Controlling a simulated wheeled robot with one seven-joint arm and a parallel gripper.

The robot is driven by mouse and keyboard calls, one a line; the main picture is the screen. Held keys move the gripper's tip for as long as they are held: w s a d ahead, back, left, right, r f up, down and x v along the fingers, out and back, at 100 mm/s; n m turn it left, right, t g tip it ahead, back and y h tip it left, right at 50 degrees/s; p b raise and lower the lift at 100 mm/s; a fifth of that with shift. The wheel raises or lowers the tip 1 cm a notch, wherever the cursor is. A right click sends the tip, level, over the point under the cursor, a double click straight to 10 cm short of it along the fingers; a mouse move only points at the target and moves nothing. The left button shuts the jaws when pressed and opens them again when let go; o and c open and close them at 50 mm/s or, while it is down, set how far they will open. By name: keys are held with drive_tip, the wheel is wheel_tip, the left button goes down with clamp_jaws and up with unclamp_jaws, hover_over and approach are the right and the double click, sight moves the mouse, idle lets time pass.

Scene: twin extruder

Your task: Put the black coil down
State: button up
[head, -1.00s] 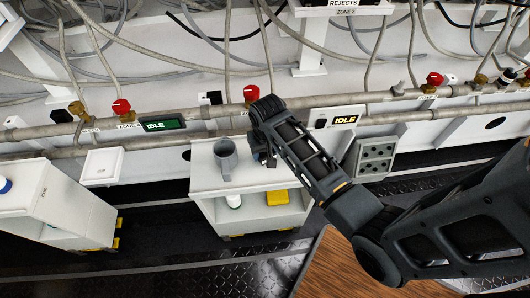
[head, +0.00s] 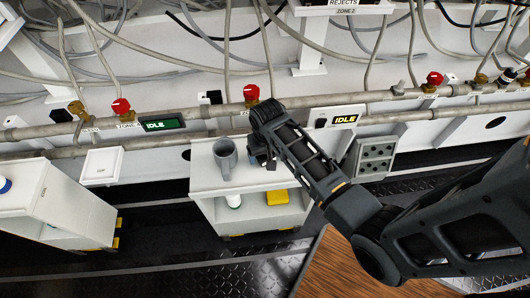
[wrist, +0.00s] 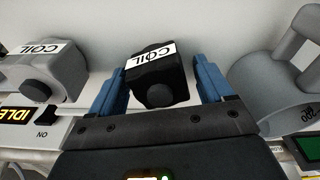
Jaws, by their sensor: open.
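The black coil (wrist: 158,88), a dark block with a white COIL label and a round knob, sits between the two blue fingers of my gripper (wrist: 158,65) in the wrist view. The fingers are open, with one on each side of it; small gaps show beside the coil. In the head view my gripper (head: 262,160) is over the top of the white cart (head: 205,178), right of the grey mug. The coil is mostly hidden by my arm there, and its contact with the cart top cannot be seen clearly.
The grey mug (head: 226,160) stands close by; it fills the right of the wrist view (wrist: 285,95). A grey coil (wrist: 45,75) is at left in the wrist view. A yellow box (head: 277,197) sits on the lower shelf. Pipes (head: 215,112) run behind the cart.

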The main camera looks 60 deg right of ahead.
sight(266, 155)
wheel_tip(266, 155, up, 12)
drive_tip(key=a+p, duration=0.1)
drive_tip(key=s+a+n+t+h, duration=0.1)
drive_tip(key=s+a+n+t, duration=0.4)
drive_tip(key=s+a, duration=0.65)
drive_tip(key=s+a+r+n+t+y, duration=0.1)
drive_tip(key=s+a+r+t, duration=0.2)
drive_tip(key=s+r, duration=0.3)
drive_tip(key=s+a+r+n+t+y, duration=0.1)
drive_tip(key=s+r+t, duration=0.5)
drive_tip(key=r, duration=0.8)
drive_tip(key=shift+a+n, duration=0.6)
drive_tip(key=shift+a, duration=0.55)
drive_tip(key=shift+s+f, duration=0.1)
drive_tip(key=shift+c, duration=0.2)
